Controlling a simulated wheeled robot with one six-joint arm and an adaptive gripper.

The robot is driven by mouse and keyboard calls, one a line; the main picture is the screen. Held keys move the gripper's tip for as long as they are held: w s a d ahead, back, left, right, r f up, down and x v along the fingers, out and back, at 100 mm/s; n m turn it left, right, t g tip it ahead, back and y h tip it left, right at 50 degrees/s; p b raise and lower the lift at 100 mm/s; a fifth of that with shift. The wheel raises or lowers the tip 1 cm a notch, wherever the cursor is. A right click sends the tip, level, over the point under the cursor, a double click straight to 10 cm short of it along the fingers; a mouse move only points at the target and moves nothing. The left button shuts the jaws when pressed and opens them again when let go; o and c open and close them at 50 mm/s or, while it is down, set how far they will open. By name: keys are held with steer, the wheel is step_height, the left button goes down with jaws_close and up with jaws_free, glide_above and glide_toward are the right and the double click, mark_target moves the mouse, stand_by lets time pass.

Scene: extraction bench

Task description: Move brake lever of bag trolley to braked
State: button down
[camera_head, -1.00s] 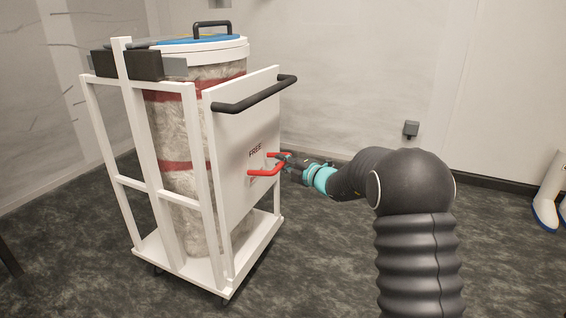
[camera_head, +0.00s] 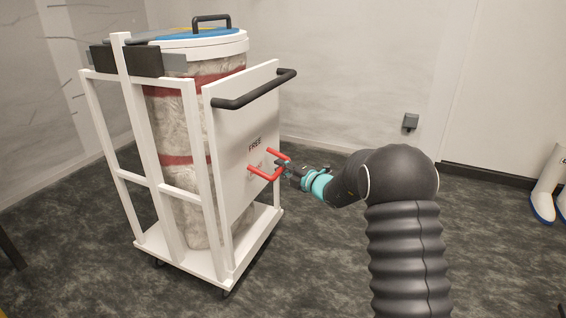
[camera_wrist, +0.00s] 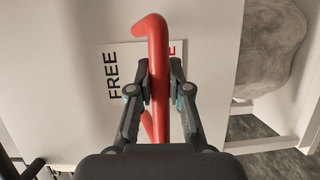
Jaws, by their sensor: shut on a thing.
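The bag trolley (camera_head: 170,250) is a white frame on castors around a tall wrapped cylinder. Its brake lever (camera_head: 262,174) is a red U-shaped bar on the white side panel (camera_head: 228,130). It slopes outward and down from the panel, below the dark word FREE (camera_head: 255,143). My gripper (camera_head: 283,163) is shut on the lever's outer bar. In the wrist view the fingers (camera_wrist: 159,78) stand on both sides of the red lever (camera_wrist: 156,45). FREE shows on the left there; a red letter shows right of the lever, the rest of its word hidden.
A black push handle (camera_head: 255,89) sticks out above the lever. The cylinder has a blue lid (camera_head: 190,36) with a black grip. Dark floor lies open right of the trolley. White boots (camera_head: 548,190) stand at the far right by the wall.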

steer(key=shift+a+f, duration=0.15)
steer(key=shift+f, duration=0.4)
steer(key=shift+w+f, duration=0.1)
steer(key=shift+f, duration=0.05)
steer(key=c, duration=1.1)
jaws_free()
steer(key=v, duration=1.2)
steer(key=shift+a, duration=0.15)
